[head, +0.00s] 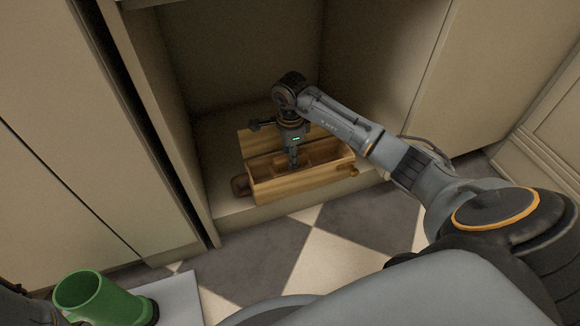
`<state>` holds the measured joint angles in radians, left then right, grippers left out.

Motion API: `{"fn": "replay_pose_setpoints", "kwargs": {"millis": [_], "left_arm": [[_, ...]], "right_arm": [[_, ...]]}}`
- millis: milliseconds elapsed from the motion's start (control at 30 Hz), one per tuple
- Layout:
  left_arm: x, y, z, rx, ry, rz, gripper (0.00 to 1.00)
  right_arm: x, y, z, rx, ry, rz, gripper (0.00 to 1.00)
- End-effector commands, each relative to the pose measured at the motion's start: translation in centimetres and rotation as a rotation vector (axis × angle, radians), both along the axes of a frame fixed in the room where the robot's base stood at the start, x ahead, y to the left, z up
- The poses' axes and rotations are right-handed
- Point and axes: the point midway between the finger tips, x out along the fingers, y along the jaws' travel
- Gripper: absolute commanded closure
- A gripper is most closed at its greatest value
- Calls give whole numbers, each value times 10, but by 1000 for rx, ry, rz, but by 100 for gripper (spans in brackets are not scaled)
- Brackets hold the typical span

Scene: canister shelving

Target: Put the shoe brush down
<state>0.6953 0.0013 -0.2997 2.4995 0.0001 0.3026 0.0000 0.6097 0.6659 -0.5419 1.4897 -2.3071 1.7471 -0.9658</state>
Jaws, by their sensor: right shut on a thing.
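A wooden box (300,187) with inner compartments stands open on the floor of the cupboard. My right gripper (294,163) points down into the box from above. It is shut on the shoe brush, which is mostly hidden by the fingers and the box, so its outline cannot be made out. My left gripper is not clearly in view.
The cupboard's side walls (160,110) stand close around the box, with some bare cupboard floor (222,207) at its left. A green boot-like thing (88,294) lies on a white mat (182,298) at the lower left. The checkered floor (345,245) in front is clear.

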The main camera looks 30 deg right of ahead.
Motion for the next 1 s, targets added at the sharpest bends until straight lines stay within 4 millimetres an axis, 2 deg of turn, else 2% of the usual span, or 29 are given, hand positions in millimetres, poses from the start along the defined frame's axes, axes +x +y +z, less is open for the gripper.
{"fn": "replay_pose_setpoints", "kwargs": {"millis": [100, 200, 600, 633, 667, 1000], "left_arm": [[-2, 0, -14, 0, -6, -1, 0], [-2, 0, -24, 0, -4, 0, 0], [-2, 0, -23, 0, -5, -1, 0], [-2, 0, -23, 0, -5, -1, 0], [-2, 0, -23, 0, -5, -1, 0], [-2, 0, -21, 0, -5, -1, 0]], "right_arm": [[0, 1, -22, 0, 2, 0, 100], [0, 1, -34, 2, 1, 0, 100], [0, 0, -36, -1, 1, 1, 100], [0, 0, -36, 0, 1, 1, 72], [0, 0, -36, 0, 1, 1, 67], [0, 0, -33, 0, 0, 1, 67]]}}
